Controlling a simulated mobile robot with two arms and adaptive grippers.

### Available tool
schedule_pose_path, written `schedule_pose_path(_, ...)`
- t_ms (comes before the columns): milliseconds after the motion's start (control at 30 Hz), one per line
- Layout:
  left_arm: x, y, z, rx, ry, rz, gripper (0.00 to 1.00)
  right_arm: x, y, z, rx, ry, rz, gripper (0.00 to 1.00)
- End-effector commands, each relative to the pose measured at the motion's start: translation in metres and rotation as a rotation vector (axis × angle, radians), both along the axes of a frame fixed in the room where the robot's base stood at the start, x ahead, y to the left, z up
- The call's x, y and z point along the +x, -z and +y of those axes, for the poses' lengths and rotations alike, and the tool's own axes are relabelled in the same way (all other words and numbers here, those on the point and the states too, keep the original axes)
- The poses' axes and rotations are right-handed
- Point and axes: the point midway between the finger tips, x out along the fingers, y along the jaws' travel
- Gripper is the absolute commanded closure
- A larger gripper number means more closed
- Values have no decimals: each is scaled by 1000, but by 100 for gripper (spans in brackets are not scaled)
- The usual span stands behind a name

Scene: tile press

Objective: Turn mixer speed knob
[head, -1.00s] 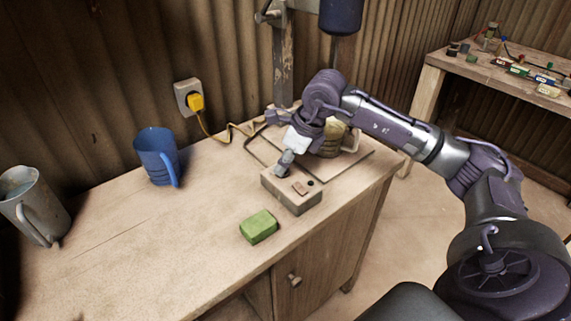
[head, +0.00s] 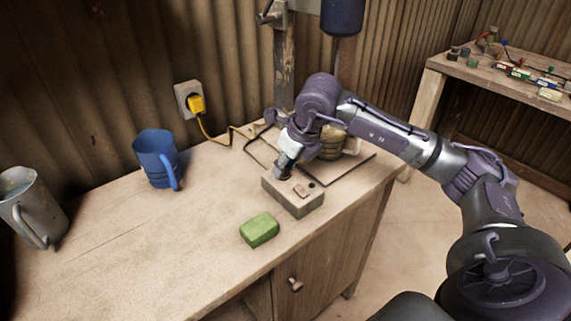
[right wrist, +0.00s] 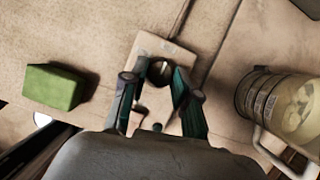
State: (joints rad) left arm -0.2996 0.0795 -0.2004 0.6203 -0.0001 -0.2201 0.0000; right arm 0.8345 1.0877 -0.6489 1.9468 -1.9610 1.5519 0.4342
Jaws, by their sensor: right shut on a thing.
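The control box (head: 292,204) is a beige block on the workbench, with a red-brown switch (head: 301,191) and a small dark button (head: 312,184) on top. The speed knob (right wrist: 160,72) is a dark round piece on the box, seen between my fingers in the right wrist view. My right gripper (head: 282,172) points down onto the box's left end and is shut on the knob; its fingers (right wrist: 160,86) stand on both sides of it. In the head view the gripper hides the knob. The mixer's dark blue motor (head: 341,14) hangs above. My left gripper is out of view.
A yellowish container (head: 331,143) stands close behind my right gripper; it also shows in the right wrist view (right wrist: 285,102). A green sponge-like block (head: 259,230) lies in front of the box. A blue mug (head: 156,160) and a grey pitcher (head: 32,208) stand left. A yellow plug (head: 196,104) sits in the wall.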

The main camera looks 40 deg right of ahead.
Motion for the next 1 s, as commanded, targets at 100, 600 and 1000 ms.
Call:
schedule_pose_path(100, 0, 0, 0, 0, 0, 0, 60, 0, -1, 0, 0, 0, -2, 100)
schedule_pose_path(600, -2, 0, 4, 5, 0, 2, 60, -1, -3, -1, -1, -1, -2, 46)
schedule_pose_path(1000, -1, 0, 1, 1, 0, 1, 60, -26, -69, -6, -1, -1, -6, 46)
